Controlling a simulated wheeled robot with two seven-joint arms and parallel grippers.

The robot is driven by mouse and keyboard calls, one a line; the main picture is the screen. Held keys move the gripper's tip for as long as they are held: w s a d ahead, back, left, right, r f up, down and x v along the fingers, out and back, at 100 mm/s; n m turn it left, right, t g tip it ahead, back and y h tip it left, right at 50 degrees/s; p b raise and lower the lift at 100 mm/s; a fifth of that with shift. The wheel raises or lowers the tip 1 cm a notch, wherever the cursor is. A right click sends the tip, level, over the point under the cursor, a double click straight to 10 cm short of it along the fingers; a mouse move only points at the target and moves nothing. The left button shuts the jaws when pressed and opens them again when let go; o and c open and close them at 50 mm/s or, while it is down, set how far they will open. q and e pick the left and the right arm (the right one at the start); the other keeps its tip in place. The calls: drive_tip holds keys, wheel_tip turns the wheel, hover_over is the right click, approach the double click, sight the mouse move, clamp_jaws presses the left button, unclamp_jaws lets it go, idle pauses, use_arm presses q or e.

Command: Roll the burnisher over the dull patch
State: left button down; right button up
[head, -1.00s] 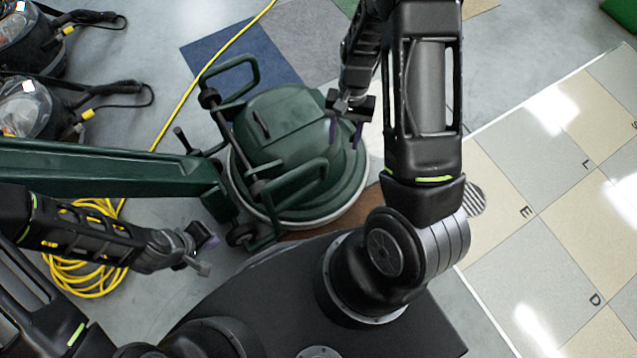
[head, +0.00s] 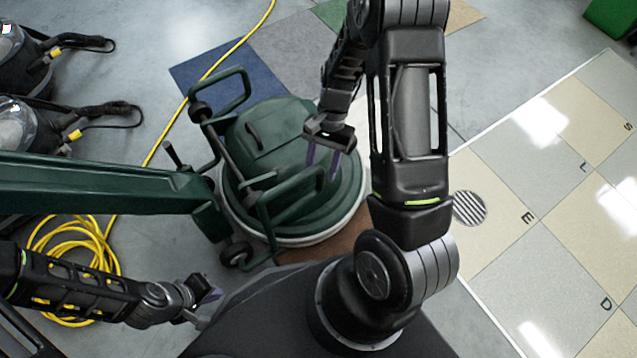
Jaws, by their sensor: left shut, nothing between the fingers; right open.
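The burnisher (head: 275,135) is a dark green floor machine with a round body, two looped side handles and a long green arm (head: 90,183) reaching off to the left. It stands left of the lettered tiles. Contact cannot be told. My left gripper (head: 208,304) is shut and empty, low and left of the burnisher, apart from it. I cannot make out a distinct dull patch on the tiles (head: 510,245).
A coiled yellow cord (head: 75,240) lies at left, its line running up behind the burnisher. Black vacuum-like machines (head: 30,125) stand at upper left. Carpet squares (head: 225,75) lie behind. A round floor grate (head: 469,208) is at right. The tiles at right are clear.

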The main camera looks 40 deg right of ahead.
sight(319, 185)
drive_tip(key=b+x, duration=0.1)
drive_tip(key=x, duration=0.4)
drive_tip(key=shift+a+f, duration=0.1)
drive_tip(key=shift+f, duration=0.1)
drive_tip(key=shift+s, duration=0.1)
clamp_jaws()
idle(1.1)
